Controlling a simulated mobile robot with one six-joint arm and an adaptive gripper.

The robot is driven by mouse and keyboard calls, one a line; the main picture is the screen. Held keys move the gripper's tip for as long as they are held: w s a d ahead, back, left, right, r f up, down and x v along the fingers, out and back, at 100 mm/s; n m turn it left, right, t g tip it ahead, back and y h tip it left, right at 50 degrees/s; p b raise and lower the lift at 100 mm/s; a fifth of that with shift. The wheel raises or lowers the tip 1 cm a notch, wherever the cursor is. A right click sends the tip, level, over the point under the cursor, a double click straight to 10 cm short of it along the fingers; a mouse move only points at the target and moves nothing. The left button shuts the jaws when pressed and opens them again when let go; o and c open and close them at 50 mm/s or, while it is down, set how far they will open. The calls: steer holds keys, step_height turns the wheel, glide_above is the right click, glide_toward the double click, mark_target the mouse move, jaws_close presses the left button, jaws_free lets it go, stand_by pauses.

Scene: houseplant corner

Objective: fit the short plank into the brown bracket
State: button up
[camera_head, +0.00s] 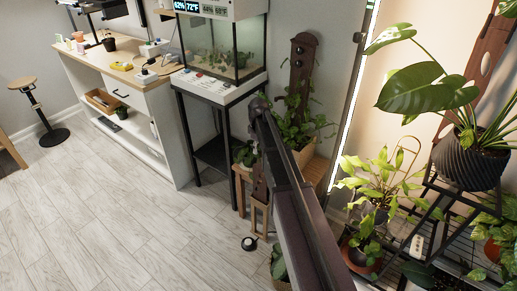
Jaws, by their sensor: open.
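I cannot make out the short plank or the brown bracket with certainty. A dark brown upright piece (259,187) stands at a small wooden stand, partly covered by my arm; I cannot tell what it is. A tall brown board (302,58) with a rounded top stands upright in the planter behind. My arm reaches up from the bottom middle to a joint beside the glass tank. I do not see my gripper's fingers; they are hidden or out of the picture.
A glass tank (221,48) sits on a black-legged stand left of my arm. A white workbench (150,110) stands further left. A black wire plant shelf (435,195) crowds the right.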

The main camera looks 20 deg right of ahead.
steer(key=s+a+m, duration=0.3)
steer(key=s, duration=1)
steer(key=s+a+m, duration=0.3)
steer(key=s+m, duration=0.1)
steer(key=s, duration=0.8)
steer(key=shift+s+a+m, duration=0.2)
steer(key=shift+s+m, duration=0.1)
steer(key=shift+s, duration=0.05)
step_height(320, 180, up, 22)
steer(key=p, duration=2.2)
steer(key=shift+r, duration=0.25)
steer(key=shift+o, duration=0.4)
steer(key=shift+d, duration=0.1)
